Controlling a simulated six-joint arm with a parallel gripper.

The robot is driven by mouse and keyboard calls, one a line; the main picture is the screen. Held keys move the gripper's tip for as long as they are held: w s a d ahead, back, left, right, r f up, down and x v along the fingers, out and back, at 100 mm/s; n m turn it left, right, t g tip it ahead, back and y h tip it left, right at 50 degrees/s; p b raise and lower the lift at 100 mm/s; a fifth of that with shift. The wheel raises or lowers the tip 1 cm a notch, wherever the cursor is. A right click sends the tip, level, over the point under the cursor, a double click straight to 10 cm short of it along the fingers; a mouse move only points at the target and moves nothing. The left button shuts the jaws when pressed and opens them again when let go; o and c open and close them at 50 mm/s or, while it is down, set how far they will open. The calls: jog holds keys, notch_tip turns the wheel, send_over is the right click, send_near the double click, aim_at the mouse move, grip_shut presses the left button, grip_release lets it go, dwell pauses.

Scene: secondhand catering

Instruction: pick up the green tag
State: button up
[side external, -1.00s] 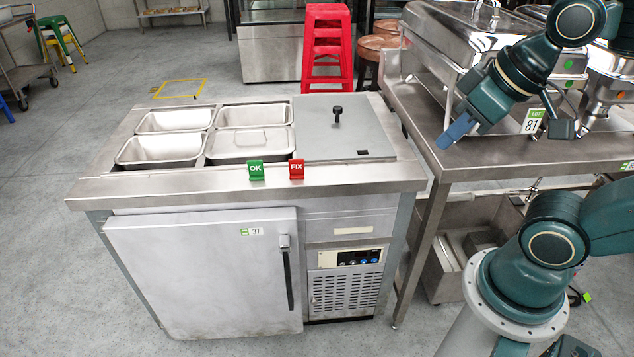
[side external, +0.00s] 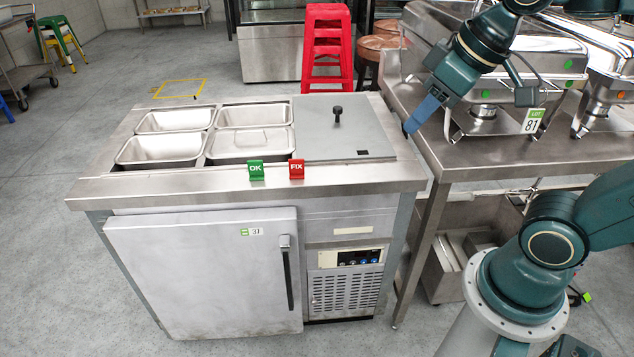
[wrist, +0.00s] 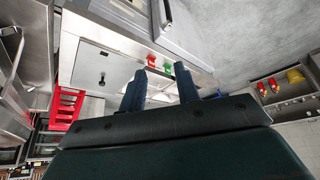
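The green tag (side external: 256,171), marked OK, stands upright on the front steel ledge of the prep counter. It also shows in the wrist view (wrist: 168,68), beyond and between my fingertips. The red tag (side external: 297,169), marked FIX, stands just to its right. My gripper (side external: 408,130) is above the right edge of the counter, well to the right of both tags and higher than them. In the wrist view its two blue fingers (wrist: 158,76) are apart with nothing between them, so it is open and empty.
The prep counter (side external: 130,182) holds several metal pans and a grey lid (side external: 345,140) with an upright black knob. A steel table (side external: 480,153) at right carries chafing dishes and a LOT 81 card (side external: 532,121). The front ledge beside the tags is clear.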

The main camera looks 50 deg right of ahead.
jog(key=w+f+n+g+y, duration=0.1)
jog(key=w+f+n, duration=0.2)
jog(key=w, duration=1.1)
jog(key=w+f+n+g+y, duration=0.1)
jog(key=w+f+n, duration=0.15)
jog(key=w, duration=1.05)
jog(key=w+d+f+n+y, duration=0.1)
jog(key=w+f+n, duration=0.1)
jog(key=w+f, duration=0.6)
jog(key=shift+w+d+f, duration=0.2)
jog(key=shift+d+f, duration=0.05)
jog(key=shift+f, duration=0.1)
send_over(257, 175)
jog(key=s+d, duration=0.1)
jog(key=shift+d+f, duration=0.2)
jog(key=shift+f, duration=3.75)
jog(key=shift+f, duration=0.1)
jog(key=shift+x, duration=2.5)
